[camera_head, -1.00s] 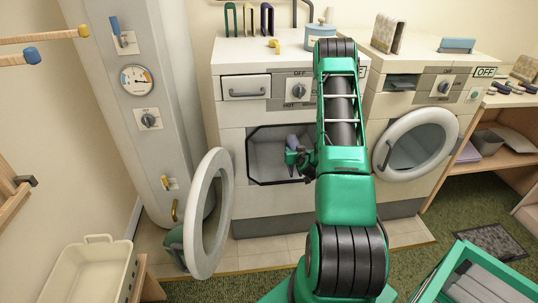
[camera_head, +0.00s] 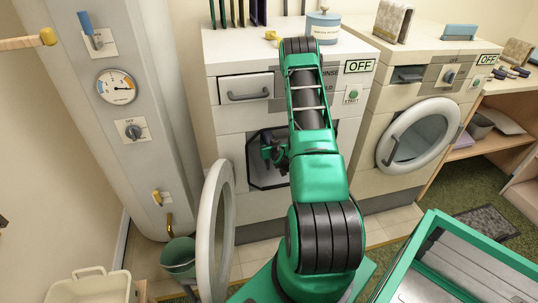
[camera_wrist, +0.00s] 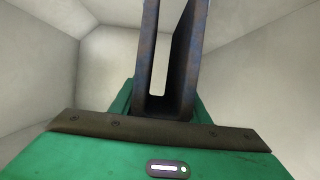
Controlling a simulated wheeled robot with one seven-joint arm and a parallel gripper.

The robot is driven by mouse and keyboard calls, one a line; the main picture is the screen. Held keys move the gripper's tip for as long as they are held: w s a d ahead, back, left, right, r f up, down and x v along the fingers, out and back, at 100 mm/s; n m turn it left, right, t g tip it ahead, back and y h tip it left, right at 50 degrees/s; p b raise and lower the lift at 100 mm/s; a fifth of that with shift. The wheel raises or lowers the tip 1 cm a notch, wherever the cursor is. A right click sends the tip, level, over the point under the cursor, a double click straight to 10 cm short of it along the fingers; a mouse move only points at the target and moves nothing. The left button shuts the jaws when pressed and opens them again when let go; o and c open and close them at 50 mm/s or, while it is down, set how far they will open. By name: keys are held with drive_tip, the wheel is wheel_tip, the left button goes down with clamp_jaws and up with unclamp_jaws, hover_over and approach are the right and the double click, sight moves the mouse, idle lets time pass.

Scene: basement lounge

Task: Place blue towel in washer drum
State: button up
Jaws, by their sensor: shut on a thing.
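The washer (camera_head: 222,165) stands ahead, with its round white door (camera_head: 216,230) swung open to the left. Its drum opening (camera_head: 264,178) is a dark-edged grey cavity, partly hidden by my arm. My gripper (camera_head: 274,152) is at the opening, apparently inside it. In the wrist view, the pale walls of the drum (camera_wrist: 85,75) surround my gripper. The blue towel (camera_wrist: 178,85) shows there as a dark bluish folded piece with two upright layers, held in my gripper. The towel is hard to make out in the head view.
A second washer (camera_head: 376,125) with its door shut stands to the right. A green bucket (camera_head: 179,257) is on the floor behind the open door. A green-rimmed crate (camera_head: 428,222) is at lower right, and a cream basket (camera_head: 92,287) is at lower left.

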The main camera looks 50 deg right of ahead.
drive_tip(key=shift+s+d+f, duration=0.1)
drive_tip(key=shift+f, duration=2.55)
drive_tip(key=shift+f, duration=0.1)
drive_tip(key=o, duration=1.2)
drive_tip(key=shift+f, duration=0.1)
drive_tip(key=shift+c, duration=0.2)
